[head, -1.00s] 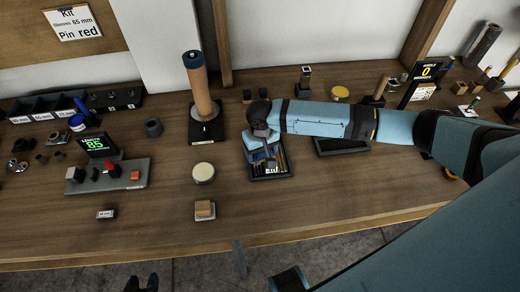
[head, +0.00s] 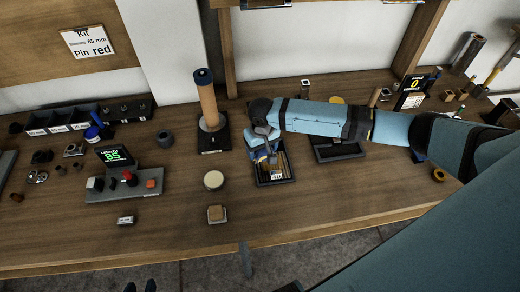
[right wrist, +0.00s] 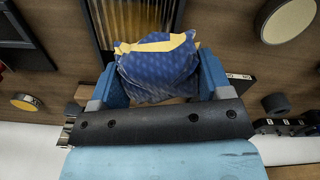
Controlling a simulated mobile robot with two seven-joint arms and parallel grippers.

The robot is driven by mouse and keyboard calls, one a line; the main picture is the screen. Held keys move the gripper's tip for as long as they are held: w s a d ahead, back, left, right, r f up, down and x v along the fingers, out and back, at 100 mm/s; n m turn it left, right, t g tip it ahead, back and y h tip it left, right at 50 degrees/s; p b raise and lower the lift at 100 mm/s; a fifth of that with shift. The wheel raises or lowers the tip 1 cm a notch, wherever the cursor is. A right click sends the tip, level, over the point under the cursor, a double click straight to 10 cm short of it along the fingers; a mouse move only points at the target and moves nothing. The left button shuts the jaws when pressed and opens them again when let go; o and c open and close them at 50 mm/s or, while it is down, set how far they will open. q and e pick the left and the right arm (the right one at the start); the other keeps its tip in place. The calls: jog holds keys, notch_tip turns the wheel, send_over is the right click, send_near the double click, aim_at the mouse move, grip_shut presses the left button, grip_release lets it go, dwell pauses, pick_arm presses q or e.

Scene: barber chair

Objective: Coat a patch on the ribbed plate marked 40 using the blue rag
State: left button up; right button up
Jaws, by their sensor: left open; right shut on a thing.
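My right gripper (right wrist: 160,82) is shut on the blue rag (right wrist: 158,72), a patterned, bunched cloth with a yellow strip. In the head view my right gripper (head: 262,140) is over the back of a dark tray (head: 291,180). Ribbed, golden-brown strips lie in this tray, and the ribbed surface (right wrist: 135,18) also shows in the right wrist view, partly hidden by the rag. A small white label (head: 277,175) is at the tray's front; I cannot read it. Whether the rag touches the ribs is unclear. My left gripper (head: 140,287) is open and empty at the bottom edge.
A round cream-topped tin (head: 213,180) and a wooden block (head: 217,214) stand left of the tray. Behind them is an upright wooden cylinder (head: 207,105). A control box with a green display (head: 114,155) is further left. Another dark tray (head: 340,150) is partly behind my right arm.

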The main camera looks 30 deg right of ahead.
jog(key=shift+r+p, duration=0.55)
jog(key=shift+r, duration=0.35)
pick_arm(q)
jog(key=shift+s+a+r, duration=0.2)
jog(key=shift+a+r, duration=0.45)
jog(key=shift+d, duration=0.2)
jog(key=shift+r, duration=0.1)
